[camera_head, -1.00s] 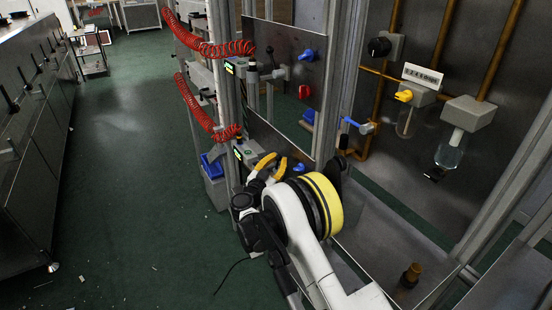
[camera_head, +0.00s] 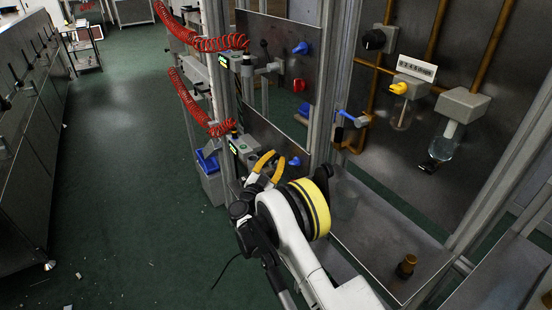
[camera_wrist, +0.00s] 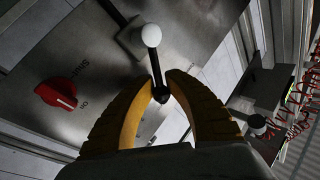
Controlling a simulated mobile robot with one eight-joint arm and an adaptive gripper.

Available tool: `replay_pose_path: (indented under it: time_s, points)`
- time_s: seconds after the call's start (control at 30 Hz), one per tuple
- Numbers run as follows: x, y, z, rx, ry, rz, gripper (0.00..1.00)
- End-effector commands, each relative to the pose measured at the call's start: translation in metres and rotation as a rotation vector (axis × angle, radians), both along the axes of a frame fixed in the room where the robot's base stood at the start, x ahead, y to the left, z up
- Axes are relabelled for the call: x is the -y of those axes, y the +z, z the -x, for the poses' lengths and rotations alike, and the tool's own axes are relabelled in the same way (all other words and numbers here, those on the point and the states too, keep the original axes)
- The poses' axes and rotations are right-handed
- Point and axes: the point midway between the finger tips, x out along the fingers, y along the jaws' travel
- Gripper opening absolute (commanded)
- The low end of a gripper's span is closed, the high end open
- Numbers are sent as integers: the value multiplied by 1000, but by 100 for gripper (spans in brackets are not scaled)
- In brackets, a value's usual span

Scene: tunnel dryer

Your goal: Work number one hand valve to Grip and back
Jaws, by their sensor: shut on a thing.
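My gripper (camera_head: 265,160) has two yellow-orange fingers and is at the lower hand valve station on the frame. In the wrist view my gripper (camera_wrist: 168,84) is shut on the valve lever (camera_wrist: 155,67), around its dark end knob (camera_wrist: 160,95). The lever runs up to a round white pivot (camera_wrist: 151,35) on a metal panel. In the head view the lever is hard to make out behind the fingers. The upper valve station (camera_head: 265,68) has a dark lever and stands clear of my gripper.
A red rotary knob (camera_wrist: 57,94) sits on the panel left of my fingers in the wrist view. Red coiled hoses (camera_head: 205,38) hang beside the frame. A blue-handled valve (camera_head: 353,118) and a yellow-handled valve (camera_head: 400,89) are to the right. Green floor (camera_head: 120,190) is open at left.

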Motion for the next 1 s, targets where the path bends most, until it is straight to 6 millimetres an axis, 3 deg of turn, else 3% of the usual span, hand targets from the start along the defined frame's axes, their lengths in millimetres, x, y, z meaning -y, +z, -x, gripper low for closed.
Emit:
replay_pose_path:
  time_s: [0.07,0.1,0.13,0.43,0.57,1.0]
  points:
    - [0,0,1,1,-1,0,0]
    - [0,0,1,1,-1,0,26]
    - [0,0,1,1,-1,0,30]
    - [0,0,1,0,-1,0,30]
    - [-5,-3,11,0,0,0,30]
    - [-41,-22,91,0,2,0,30]
